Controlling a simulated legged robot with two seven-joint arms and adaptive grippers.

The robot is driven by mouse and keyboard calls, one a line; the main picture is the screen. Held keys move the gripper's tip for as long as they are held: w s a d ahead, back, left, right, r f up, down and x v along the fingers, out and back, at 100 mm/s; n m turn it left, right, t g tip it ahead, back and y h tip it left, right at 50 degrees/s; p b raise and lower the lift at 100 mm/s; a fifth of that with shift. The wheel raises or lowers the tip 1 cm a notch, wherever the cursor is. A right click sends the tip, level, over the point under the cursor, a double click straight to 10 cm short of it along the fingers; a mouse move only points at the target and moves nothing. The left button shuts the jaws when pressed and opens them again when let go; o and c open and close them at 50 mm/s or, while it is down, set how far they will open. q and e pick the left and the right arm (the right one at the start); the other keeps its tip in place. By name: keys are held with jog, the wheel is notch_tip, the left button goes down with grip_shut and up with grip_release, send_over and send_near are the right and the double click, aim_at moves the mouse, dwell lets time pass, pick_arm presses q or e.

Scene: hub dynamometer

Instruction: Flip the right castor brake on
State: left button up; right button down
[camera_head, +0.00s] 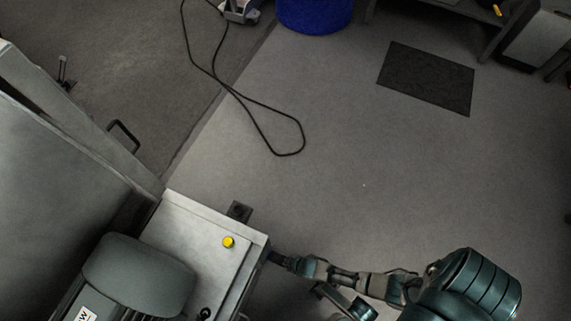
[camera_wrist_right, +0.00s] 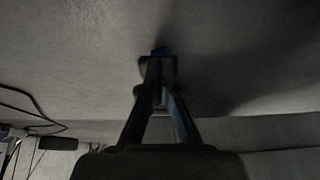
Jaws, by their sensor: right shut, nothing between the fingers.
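My right arm comes in from the lower right in the head view. Its gripper (camera_head: 277,257) is at the side of the grey machine cabinet (camera_head: 185,222), low near the floor, its tips close to or partly behind the cabinet's edge. In the right wrist view the gripper (camera_wrist_right: 158,62) has its fingers together with nothing held, and a plain grey surface lies beyond. A small bluish spot shows at the fingertips; I cannot tell what it is. A dark bracket (camera_head: 238,211) sticks out at the cabinet's far edge. I cannot make out the castor brake in either view. My left gripper is not in view.
A yellow button (camera_head: 228,242) and a grey motor (camera_head: 140,275) are on the cabinet top. A black cable (camera_head: 270,130) loops on the floor. A dark mat (camera_head: 427,78) and a blue bin (camera_head: 314,12) are farther back. The floor right of the cabinet is clear.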

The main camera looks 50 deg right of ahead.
notch_tip(320, 180, up, 9)
dwell(0.3)
dwell(0.5)
